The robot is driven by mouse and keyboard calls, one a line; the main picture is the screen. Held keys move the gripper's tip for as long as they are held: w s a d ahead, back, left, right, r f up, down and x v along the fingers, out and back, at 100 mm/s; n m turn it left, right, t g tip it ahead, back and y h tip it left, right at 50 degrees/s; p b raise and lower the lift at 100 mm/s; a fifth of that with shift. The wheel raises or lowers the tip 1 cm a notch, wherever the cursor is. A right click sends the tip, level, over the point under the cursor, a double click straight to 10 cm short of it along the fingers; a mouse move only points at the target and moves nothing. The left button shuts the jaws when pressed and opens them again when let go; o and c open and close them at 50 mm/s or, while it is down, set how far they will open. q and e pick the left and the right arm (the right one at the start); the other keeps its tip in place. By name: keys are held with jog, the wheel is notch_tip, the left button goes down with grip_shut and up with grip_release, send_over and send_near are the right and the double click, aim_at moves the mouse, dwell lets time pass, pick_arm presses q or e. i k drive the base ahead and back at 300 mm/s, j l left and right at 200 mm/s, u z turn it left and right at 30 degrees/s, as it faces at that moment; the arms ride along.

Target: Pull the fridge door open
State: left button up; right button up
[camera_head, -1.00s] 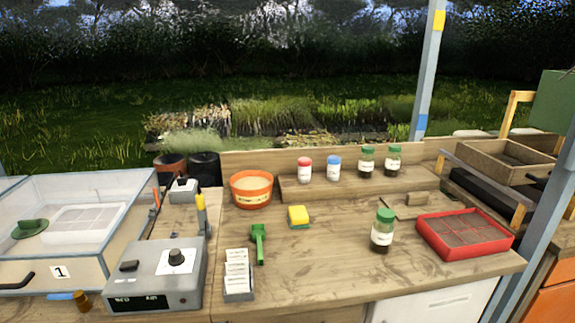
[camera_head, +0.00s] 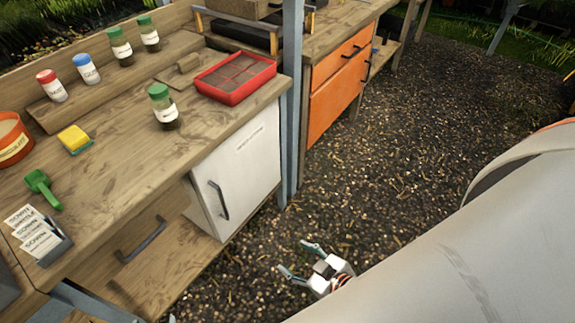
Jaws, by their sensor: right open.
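The fridge (camera_head: 212,200) is a small white box under the right end of the wooden bench. The door looks closed. My right gripper (camera_head: 295,262) is open and empty, low over the gravel, to the right of and below the handle in the picture. It is apart from the fridge. My left gripper is not in view.
The wooden bench (camera_head: 120,180) holds a red tray (camera_head: 236,78), a green-capped jar (camera_head: 164,106) and a sponge (camera_head: 75,139). A grey post (camera_head: 291,100) stands by the fridge's right side. An orange drawer unit (camera_head: 338,92) is beyond. The gravel floor (camera_head: 400,150) is open.

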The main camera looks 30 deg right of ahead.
aim_at(230, 182)
jog(key=z, duration=0.55)
jog(key=k+l, duration=0.1)
jog(key=l, duration=0.3)
jog(key=k+l+z, duration=0.15)
jog(key=l, duration=0.65)
jog(key=z, duration=0.05)
